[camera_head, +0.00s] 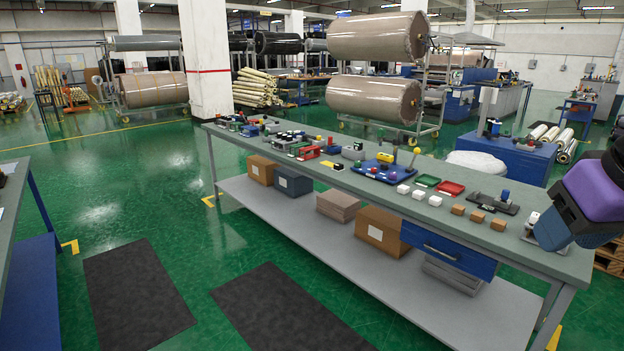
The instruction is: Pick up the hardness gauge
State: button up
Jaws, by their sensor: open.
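I cannot tell for sure which object is the hardness gauge. A small pale grey and white device (533,219) stands near the right end of the long workbench (500,240), partly hidden by my arm; it may be the gauge. My gripper (550,231) is at the right, over that end of the bench, close beside this device. It is open, with no object visible in it. Its fingertips are hard to make out, and I cannot tell whether they touch the device.
Small brown blocks (478,216), white blocks (418,195), a dark tool with a blue top (494,203), a red tray (450,189) and a blue tray (382,172) lie left of my gripper. Boxes (382,229) sit on the lower shelf.

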aim_at(381, 131)
jog(key=i+j+u, duration=0.1)
jog(key=i+u, duration=0.2)
jog(key=i, duration=0.35)
jog(key=i+l+u, duration=0.1)
jog(key=i+u, duration=0.2)
jog(key=i, duration=0.4)
jog(key=i+l+u, duration=0.2)
jog(key=i+u, duration=0.15)
jog(key=i, duration=0.3)
jog(key=i+j+u, duration=0.15)
jog(key=i, duration=1.25)
jog(key=i+l+z, duration=0.1)
jog(key=i+z, duration=0.15)
jog(key=z, duration=0.2)
jog(key=i+z, duration=0.25)
jog(key=z, duration=0.2)
jog(key=i+j+z, duration=0.15)
jog(key=z, duration=0.3)
jog(key=i+z, duration=0.45)
jog(key=z, duration=0.25)
jog(key=i+j+z, duration=0.1)
jog(key=z, duration=0.2)
jog(key=i, duration=0.15)
